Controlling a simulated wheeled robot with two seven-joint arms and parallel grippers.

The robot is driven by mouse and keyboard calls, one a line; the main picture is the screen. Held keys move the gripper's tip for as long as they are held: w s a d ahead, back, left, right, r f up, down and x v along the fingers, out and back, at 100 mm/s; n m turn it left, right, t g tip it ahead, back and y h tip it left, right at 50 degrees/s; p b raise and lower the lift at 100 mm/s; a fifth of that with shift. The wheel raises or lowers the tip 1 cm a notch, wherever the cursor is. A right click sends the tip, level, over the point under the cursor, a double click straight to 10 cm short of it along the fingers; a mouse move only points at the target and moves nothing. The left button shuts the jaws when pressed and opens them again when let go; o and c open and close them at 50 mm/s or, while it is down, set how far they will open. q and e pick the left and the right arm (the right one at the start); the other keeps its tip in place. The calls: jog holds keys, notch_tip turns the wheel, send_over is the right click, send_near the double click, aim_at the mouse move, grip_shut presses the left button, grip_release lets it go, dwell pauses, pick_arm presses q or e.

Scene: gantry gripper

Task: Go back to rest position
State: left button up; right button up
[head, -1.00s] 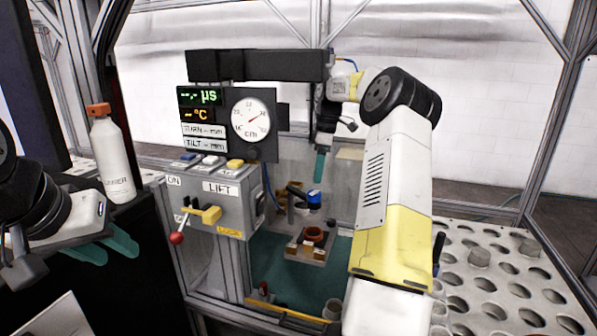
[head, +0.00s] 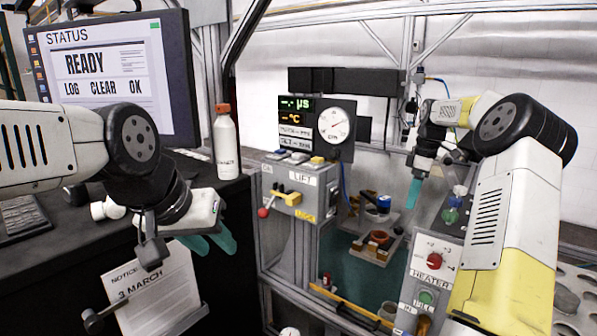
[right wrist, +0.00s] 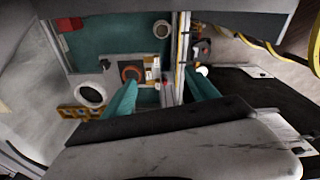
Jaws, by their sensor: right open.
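My left gripper (head: 215,244) hangs at the left in the head view, in front of the dark bench, with two teal fingers apart and nothing between them. My right gripper (head: 413,192) points down over the test cell, to the right of the control box (head: 295,190). Only one of its fingers shows clearly there. In the right wrist view my right gripper (right wrist: 163,92) has its two teal fingers wide apart and empty. Below it lies a fixture with an orange-brown ring (right wrist: 131,74).
A monitor (head: 108,75) reading READY and a white bottle (head: 225,145) with a red cap stand at the left. A notice sheet (head: 155,290) is on the bench front. A panel with a red HEATER knob (head: 434,261) stands near my right arm. Metal frame posts surround the cell.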

jog(key=s+a+r+m+t+h, duration=0.15)
jog(key=s+a+r+m, duration=0.25)
jog(key=s+a+r, duration=0.85)
jog(key=s+a+f+m+t+y, duration=0.1)
jog(key=s+a+f+m+t, duration=0.1)
jog(key=s, duration=0.9)
jog(key=s+a+f+m+t+y, duration=0.1)
jog(key=s+a+m, duration=0.4)
jog(key=s, duration=0.7)
jog(key=shift+a+f+m+t, duration=0.2)
jog(key=shift+f+m+t, duration=0.45)
jog(key=shift+f, duration=0.25)
jog(key=shift+s+y, duration=0.1)
jog(key=shift+y, duration=0.15)
